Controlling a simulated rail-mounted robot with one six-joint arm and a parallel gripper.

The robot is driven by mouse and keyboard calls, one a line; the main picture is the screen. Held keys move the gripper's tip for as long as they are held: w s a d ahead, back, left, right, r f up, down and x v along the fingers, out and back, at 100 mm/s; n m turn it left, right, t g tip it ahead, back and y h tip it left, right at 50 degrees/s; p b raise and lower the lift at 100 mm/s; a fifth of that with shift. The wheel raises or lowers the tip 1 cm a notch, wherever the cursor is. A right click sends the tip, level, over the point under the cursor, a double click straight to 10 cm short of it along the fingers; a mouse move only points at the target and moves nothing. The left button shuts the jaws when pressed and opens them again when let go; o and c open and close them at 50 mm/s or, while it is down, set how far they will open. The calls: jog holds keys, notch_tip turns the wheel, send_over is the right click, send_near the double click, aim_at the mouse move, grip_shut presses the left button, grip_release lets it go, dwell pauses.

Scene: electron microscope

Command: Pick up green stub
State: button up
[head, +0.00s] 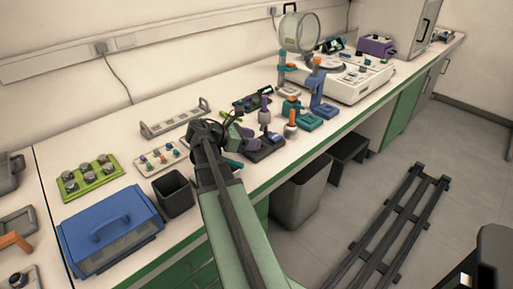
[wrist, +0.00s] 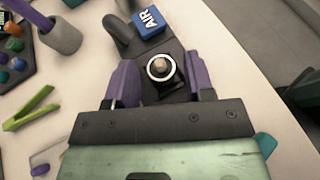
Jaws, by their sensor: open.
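My gripper (wrist: 162,72) is open, with its two purple fingers apart on either side of a dark stand part. A round, white-ringed metal piece (wrist: 160,68) shows between the fingers; I cannot tell whether they touch it. A small green round piece (wrist: 15,45), possibly the green stub, sits in a dark tray at the left edge of the wrist view, well away from the fingers. It is among orange, purple and blue pieces. In the head view my arm hides part of the bench around the gripper, and I cannot single out the green stub there.
A blue AIR block (wrist: 150,21) stands just beyond the fingers. Green tweezers (wrist: 32,108) and a grey cup (wrist: 62,38) lie to the left. A dark bin (head: 173,193), a blue case (head: 110,232) and a green stub holder (head: 90,178) stand left of my arm.

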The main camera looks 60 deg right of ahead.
jog(key=shift+s+d+f, duration=0.1)
jog(key=shift+d, duration=0.1)
jog(key=c, duration=0.8)
jog(key=shift+c, duration=0.2)
notch_tip(320, 180, up, 20)
jog(key=p, duration=2)
